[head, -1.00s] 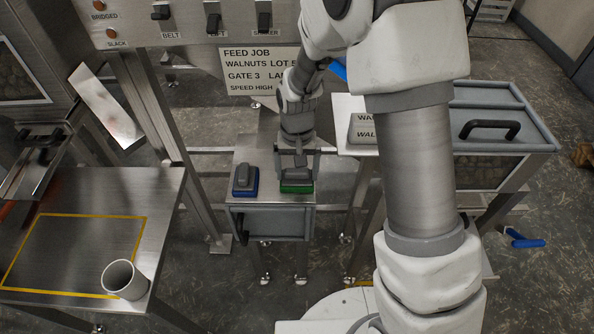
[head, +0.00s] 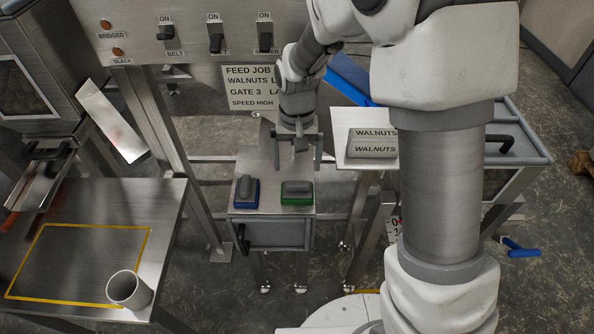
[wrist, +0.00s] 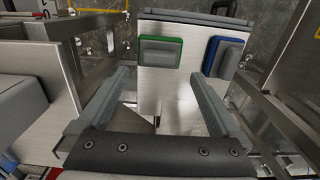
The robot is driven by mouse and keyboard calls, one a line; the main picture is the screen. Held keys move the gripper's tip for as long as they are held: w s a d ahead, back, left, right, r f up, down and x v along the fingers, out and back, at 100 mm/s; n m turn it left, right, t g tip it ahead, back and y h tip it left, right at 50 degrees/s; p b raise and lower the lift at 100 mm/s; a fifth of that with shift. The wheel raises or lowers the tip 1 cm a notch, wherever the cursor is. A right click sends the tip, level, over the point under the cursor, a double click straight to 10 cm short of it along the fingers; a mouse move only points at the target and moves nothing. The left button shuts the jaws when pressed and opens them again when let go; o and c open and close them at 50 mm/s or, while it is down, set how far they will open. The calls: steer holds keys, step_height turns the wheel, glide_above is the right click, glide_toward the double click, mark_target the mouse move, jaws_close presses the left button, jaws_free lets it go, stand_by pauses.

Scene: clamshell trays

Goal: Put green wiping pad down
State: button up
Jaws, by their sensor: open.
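The green wiping pad (head: 297,193), with a grey grip on top, lies flat on the small steel stand (head: 272,165), right of the blue pad (head: 246,191). My gripper (head: 297,150) is open and empty, above the stand and behind the green pad, apart from it. In the wrist view, the green pad (wrist: 160,52) lies beyond the open fingers (wrist: 160,85), and the blue pad (wrist: 224,57) is to its right. Nothing is between the fingers.
A side table (head: 352,158) with a WALNUTS block (head: 372,143) stands right of the stand. A steel table (head: 150,230) with a yellow outline and a grey cup (head: 129,289) is at left. The control panel (head: 190,35) is behind.

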steer(key=shift+r, duration=1.85)
steer(key=s+d+r+t, duration=0.2)
steer(key=s+d+r, duration=0.2)
steer(key=r, duration=0.3)
steer(key=s+d+r+t, duration=0.1)
steer(key=s+d+r, duration=0.3)
steer(key=r, duration=0.2)
steer(key=s+d+r+t, duration=0.1)
steer(key=s+d+r, duration=0.1)
steer(key=s, duration=0.3)
steer(key=s+d+r+t, duration=0.1)
steer(key=s+d+r, duration=0.1)
steer(key=s, duration=0.3)
steer(key=shift+s+d+r+t, duration=0.15)
steer(key=shift+s+d+t, duration=0.1)
steer(key=shift+s+t, duration=0.1)
steer(key=shift+r+p, duration=0.1)
steer(key=shift+p, duration=0.2)
step_height(320, 180, up, 14)
steer(key=p, duration=1.3)
steer(key=shift+f+p, duration=0.25)
steer(key=shift+p, duration=0.05)
